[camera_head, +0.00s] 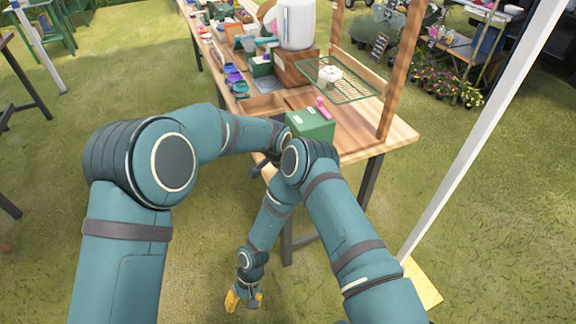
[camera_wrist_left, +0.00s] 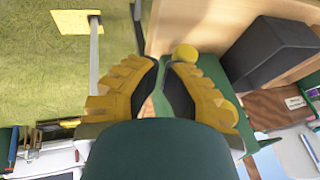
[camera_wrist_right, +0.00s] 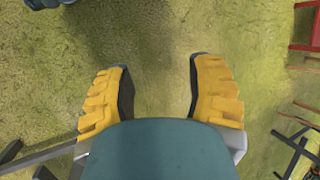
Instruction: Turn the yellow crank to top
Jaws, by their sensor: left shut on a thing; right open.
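The yellow crank's round end (camera_wrist_left: 186,53) shows at the right fingertip in the left wrist view, against a green box. In the head view the crank and left gripper are hidden behind my arms, by the table's near end. The green box (camera_head: 311,123) stands there on the table. My right gripper (camera_head: 243,299) hangs low over the grass, open and empty; the right wrist view shows bare grass between its fingers (camera_wrist_right: 160,75).
The wooden table (camera_head: 385,137) carries a pink object (camera_head: 322,107) on the box, a wire rack (camera_head: 338,84) and a white cylinder (camera_head: 296,24). A wooden post (camera_head: 400,70) and a white pole (camera_head: 484,132) stand right.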

